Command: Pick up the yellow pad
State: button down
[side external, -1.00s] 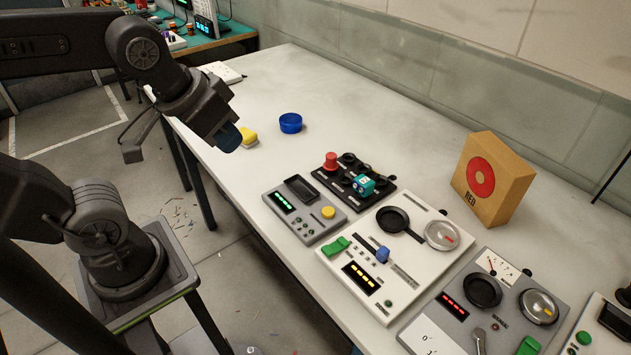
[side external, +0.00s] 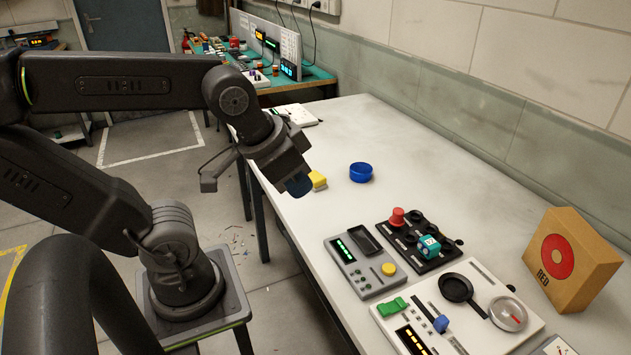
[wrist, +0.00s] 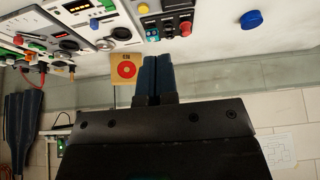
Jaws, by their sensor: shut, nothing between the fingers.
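The yellow pad (side external: 318,180) lies on the white table near its left edge, partly hidden behind my gripper in the side view. It does not show in the wrist view. My gripper (side external: 299,186) is tilted down toward the table, just left of the pad in the picture. I cannot tell how high above the table it is. In the wrist view its two dark blue fingers (wrist: 158,73) are together with nothing between them.
A blue round puck (side external: 361,172) lies right of the pad. Grey, black and white control panels (side external: 365,265) stand along the table's near part. A cardboard box with a red ring (side external: 568,262) stands near the wall. The table beyond the puck is mostly clear.

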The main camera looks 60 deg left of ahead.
jog(key=c, duration=1.8)
grip_release()
jog(key=o, duration=1.4)
jog(key=n+g+y, duration=0.4)
jog(key=n+g, duration=0.3)
jog(key=n, duration=1.3)
send_over(315, 176)
jog(key=w+d, duration=0.1)
jog(key=d, duration=0.1)
notch_tip(315, 176, down, 18)
jog(key=shift+r, duration=0.2)
jog(key=shift+x, duration=3.05)
